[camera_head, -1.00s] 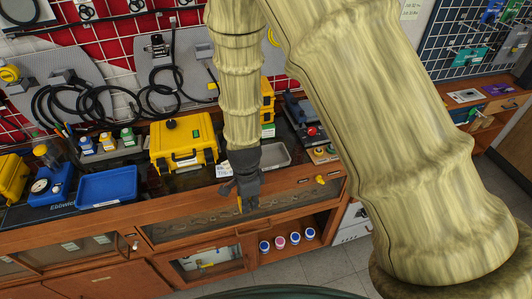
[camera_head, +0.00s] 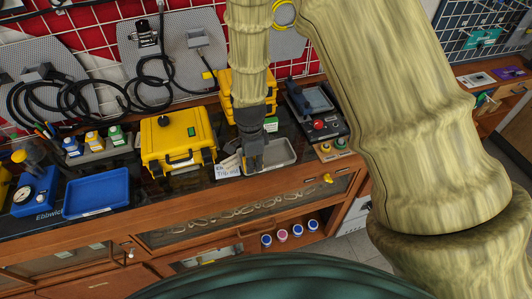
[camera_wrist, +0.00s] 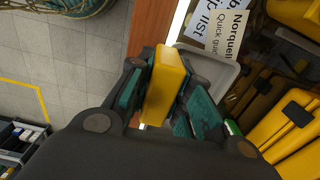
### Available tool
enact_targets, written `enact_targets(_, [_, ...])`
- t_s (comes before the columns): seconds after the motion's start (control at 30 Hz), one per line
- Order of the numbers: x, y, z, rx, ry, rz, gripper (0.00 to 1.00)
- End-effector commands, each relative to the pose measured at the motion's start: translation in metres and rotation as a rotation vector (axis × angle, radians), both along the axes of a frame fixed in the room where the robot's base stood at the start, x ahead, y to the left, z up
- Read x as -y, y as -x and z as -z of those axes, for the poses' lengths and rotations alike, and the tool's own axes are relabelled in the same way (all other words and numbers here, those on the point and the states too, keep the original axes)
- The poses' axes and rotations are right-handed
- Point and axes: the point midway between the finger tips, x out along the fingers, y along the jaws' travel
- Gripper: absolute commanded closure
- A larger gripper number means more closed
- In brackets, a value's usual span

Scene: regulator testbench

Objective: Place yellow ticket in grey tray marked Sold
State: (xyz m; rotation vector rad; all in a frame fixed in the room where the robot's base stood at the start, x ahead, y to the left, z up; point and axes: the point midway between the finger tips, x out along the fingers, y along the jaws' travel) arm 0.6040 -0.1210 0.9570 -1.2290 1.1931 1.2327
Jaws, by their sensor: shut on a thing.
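My gripper (camera_head: 253,165) points down at the front left part of the grey tray (camera_head: 283,154) on the bench. In the wrist view my gripper (camera_wrist: 163,95) is shut on the yellow ticket (camera_wrist: 167,78), which looks like a thick yellow slab between the dark green finger pads. The grey tray also shows in the wrist view (camera_wrist: 222,72), behind and beside the fingers. The ticket appears above the tray's edge; I cannot tell whether it touches. The ticket is hidden in the head view. I cannot read a Sold mark.
A white card (camera_head: 228,169) with writing lies left of the grey tray. A yellow case (camera_head: 178,140) and a blue tray (camera_head: 98,192) stand further left. Yellow boxes (camera_head: 238,85) stand behind my gripper. A device with a red knob (camera_head: 318,124) is to the right.

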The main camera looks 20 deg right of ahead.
Motion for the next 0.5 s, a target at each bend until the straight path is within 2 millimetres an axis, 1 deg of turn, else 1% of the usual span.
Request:
enact_targets(0.03, [0.008, -0.008, 0.004, 0.002, -0.001, 0.002, 0.99])
enact_targets(0.3, [0.045, -0.046, 0.008, 0.002, -0.001, 0.001, 0.99])
enact_targets(0.4, [0.055, -0.056, 0.009, 0.001, -0.001, -0.001, 0.99])
enact_targets(0.5, [0.061, -0.063, 0.010, 0.000, -0.001, -0.002, 0.99])
